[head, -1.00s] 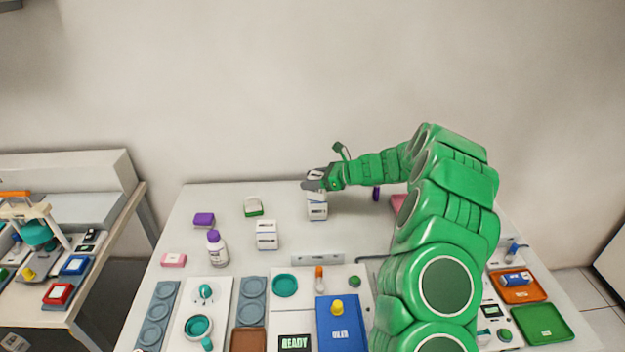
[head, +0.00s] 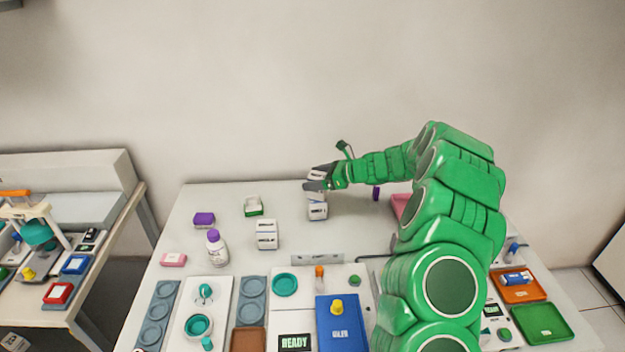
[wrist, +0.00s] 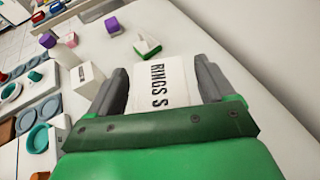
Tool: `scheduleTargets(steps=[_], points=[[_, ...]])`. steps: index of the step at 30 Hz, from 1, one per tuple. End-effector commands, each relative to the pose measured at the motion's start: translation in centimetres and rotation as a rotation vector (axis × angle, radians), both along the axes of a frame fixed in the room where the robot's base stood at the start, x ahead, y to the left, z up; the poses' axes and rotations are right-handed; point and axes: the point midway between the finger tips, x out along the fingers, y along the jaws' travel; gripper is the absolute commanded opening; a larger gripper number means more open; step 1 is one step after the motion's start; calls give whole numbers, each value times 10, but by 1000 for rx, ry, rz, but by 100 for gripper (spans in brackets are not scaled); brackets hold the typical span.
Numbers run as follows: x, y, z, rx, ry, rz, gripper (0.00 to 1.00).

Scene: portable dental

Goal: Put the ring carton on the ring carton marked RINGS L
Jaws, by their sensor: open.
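A white ring carton (wrist: 152,85) with RINGS S on its face lies between my fingers in the wrist view.
A low grey bracket (head: 317,259) lies in front. The wall rises behind the table.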

Motion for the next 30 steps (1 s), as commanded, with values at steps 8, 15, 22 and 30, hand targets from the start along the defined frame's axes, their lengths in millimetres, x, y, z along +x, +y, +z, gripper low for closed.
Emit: scheduleTargets(steps=[8, 15, 22, 30], points=[[-18, -43, 20, 2, -1, -2, 83], [-31, -76, 33, -1, -1, -3, 83], [-37, -91, 41, 0, 0, 0, 83], [-44, -86, 48, -11, -14, 23, 83]])
